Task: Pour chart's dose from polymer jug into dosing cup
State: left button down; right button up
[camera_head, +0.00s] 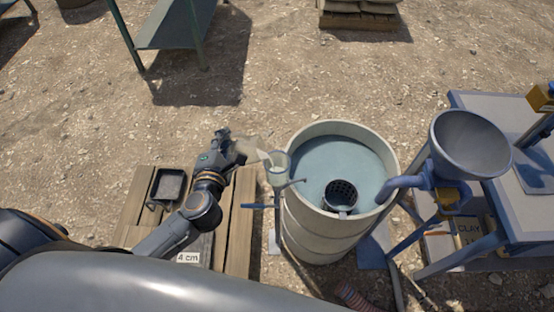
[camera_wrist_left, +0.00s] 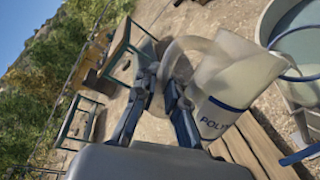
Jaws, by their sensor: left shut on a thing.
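The polymer jug (camera_head: 252,149) is whitish and translucent. It is tilted, with its mouth toward the dosing cup (camera_head: 278,171), a clear greenish cup beside the tank's left rim. My left gripper (camera_head: 238,150) is shut on the jug's handle. In the left wrist view the jug (camera_wrist_left: 228,80) shows a blue band and the letters "POLY", and the gripper (camera_wrist_left: 172,92) closes around the handle. I cannot tell whether liquid is flowing or how full the cup is. A small card reading "4 cm" (camera_head: 188,257) lies near the pallet. My right gripper is not in view.
The round mud tank (camera_head: 312,222) holds grey-blue fluid and a dark perforated cylinder (camera_head: 341,194). A metal funnel hopper (camera_head: 470,143) and a blue-grey table (camera_head: 520,205) stand at the right. A black tray (camera_head: 169,188) lies on the wooden pallet (camera_head: 242,225). Open gravel lies behind.

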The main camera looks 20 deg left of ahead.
pick_arm(q)
jog(key=shift+r, duration=0.15)
dwell(0.4)
jog(key=f+n+b, duration=0.1)
jog(key=f+b, duration=0.1)
jog(key=a+f+n+b, duration=0.1)
jog(key=f+b, duration=0.1)
jog(key=s+a+f+n+b, duration=0.1)
jog(key=f+n+b, duration=0.1)
jog(key=shift+a+f+h, duration=0.25)
jog(key=shift+h, duration=0.05)
jog(key=shift+a+r+n+t, duration=0.2)
jog(key=shift+n+t, duration=0.1)
jog(key=shift+t, duration=0.1)
jog(key=shift+a+f+n+h+b, duration=0.15)
jog(key=shift+f+n+h+b, duration=0.15)
jog(key=shift+f+b, duration=0.45)
jog(key=shift+s+a+r, duration=0.1)
jog(key=shift+a+r, duration=0.1)
jog(key=shift+r, duration=0.1)
